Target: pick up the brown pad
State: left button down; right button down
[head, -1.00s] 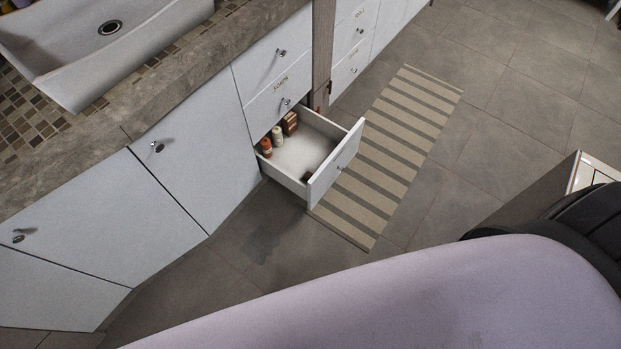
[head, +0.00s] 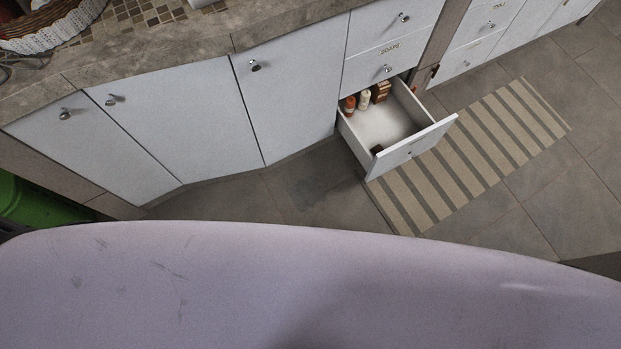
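An open white drawer (head: 441,133) juts out from the cabinet front at the right of centre. A small dark brown item (head: 377,149) lies inside it near the front left corner; it may be the brown pad, but it is too small to be sure. At the drawer's back stand an orange-brown bottle (head: 350,105), a pale bottle (head: 364,98) and a brown box (head: 381,91). Neither of my grippers is in view.
A striped mat (head: 487,146) lies on the tiled floor beside the drawer. White cabinets (head: 190,108) run under a stone counter (head: 215,52). A basket (head: 52,22) stands on the counter, and a green object (head: 38,203) shows at the left. The view's lower part is blocked.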

aim_at(378, 149)
jog(key=i+l+u, duration=0.1)
jog(key=l, duration=0.25)
jog(key=i+l+u, duration=0.1)
jog(key=i+l, duration=0.3)
jog(key=l, duration=0.35)
jog(key=u, duration=0.05)
